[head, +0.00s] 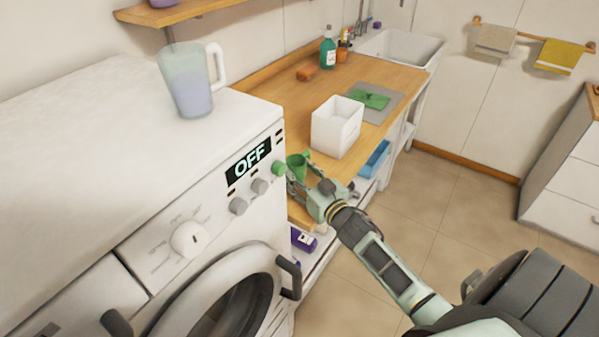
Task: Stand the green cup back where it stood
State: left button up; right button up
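The green cup (297,165) shows over the near end of the wooden counter, beside the right side of the washing machine. My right gripper (299,177) reaches in from the lower right, with its fingers on both sides of the cup. It looks shut on the cup, which seems about upright. The fingers and the gripper body hide the cup's lower part, so I cannot tell whether its base touches the counter. My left gripper is not in view.
A white box (336,127) stands on the wooden counter (285,95) behind the gripper. A green cloth (369,98) lies farther back.

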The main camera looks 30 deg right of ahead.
jog(key=shift+o, duration=0.7)
jog(key=shift+s+a+f, duration=0.1)
jog(key=shift+s+f, duration=0.05)
jog(key=shift+f, duration=0.3)
jog(key=shift+s+a+f, duration=0.1)
jog(key=shift+f, duration=0.35)
jog(key=shift+r, duration=0.15)
jog(key=shift+w+d+r+p, duration=0.1)
jog(key=shift+r+p, duration=0.3)
jog(key=shift+p, duration=0.05)
jog(key=s+b, duration=0.1)
jog(key=s, duration=0.9)
jog(key=shift+s+d+r+b, duration=0.1)
jog(key=shift+s+r+b, duration=0.1)
jog(key=shift+s+b, duration=0.15)
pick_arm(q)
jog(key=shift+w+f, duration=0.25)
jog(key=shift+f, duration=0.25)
pick_arm(e)
jog(key=shift+s+r, duration=0.2)
jog(key=shift+s, duration=0.35)
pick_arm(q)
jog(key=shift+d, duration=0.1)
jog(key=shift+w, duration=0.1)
